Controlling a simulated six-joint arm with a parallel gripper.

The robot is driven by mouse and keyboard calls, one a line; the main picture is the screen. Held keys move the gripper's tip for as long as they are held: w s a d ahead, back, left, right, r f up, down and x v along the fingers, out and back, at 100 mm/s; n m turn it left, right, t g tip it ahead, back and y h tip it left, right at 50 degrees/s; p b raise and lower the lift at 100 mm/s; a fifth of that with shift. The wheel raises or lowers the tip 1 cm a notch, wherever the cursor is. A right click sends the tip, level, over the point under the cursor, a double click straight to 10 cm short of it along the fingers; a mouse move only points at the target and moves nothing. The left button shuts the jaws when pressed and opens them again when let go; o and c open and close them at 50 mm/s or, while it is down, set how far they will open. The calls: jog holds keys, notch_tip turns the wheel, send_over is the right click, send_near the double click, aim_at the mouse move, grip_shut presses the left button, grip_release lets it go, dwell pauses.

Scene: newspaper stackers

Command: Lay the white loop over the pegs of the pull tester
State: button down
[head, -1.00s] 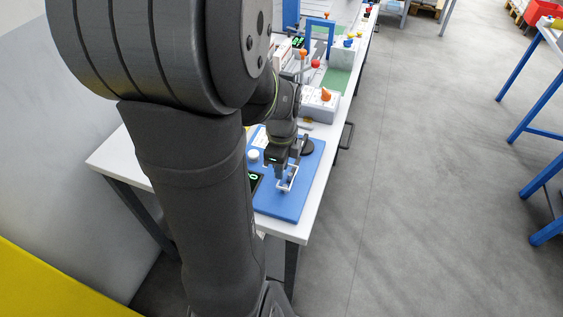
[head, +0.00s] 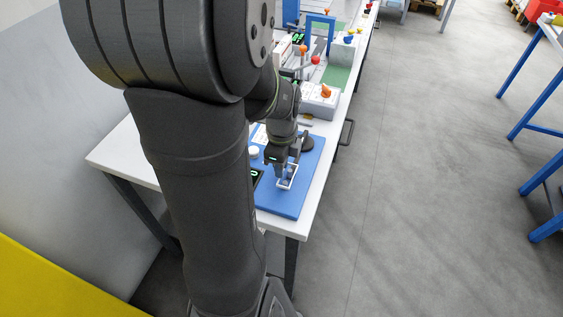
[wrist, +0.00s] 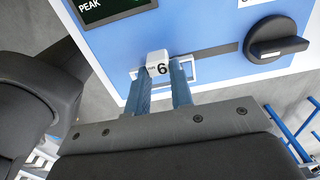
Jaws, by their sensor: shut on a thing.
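The pull tester (head: 283,208) is a blue board on the white bench; the wrist view shows its blue face (wrist: 200,22). The white loop (head: 294,178) is a thin rectangular frame at the board's right front part; it also shows in the wrist view (wrist: 192,68). My gripper (wrist: 161,74) is shut on the loop's white tab (wrist: 158,57), marked 6, between its two blue fingers. In the head view my gripper (head: 280,171) is low over the board. The pegs cannot be made out; the fingers and tab hide part of the loop. Whether the loop is around a peg cannot be told.
A black knob (wrist: 275,40) is right of the loop, and a PEAK display (wrist: 112,8) is upper left. A dark slot (wrist: 218,51) runs toward the knob. A grey box with an orange knob (head: 320,100) stands farther back. The board's front is clear.

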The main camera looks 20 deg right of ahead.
jog(key=shift+f, duration=1.25)
jog(key=c, duration=1.2)
grip_release()
notch_tip(320, 180, up, 24)
jog(key=shift+r, duration=0.15)
jog(key=shift+f, duration=4.75)
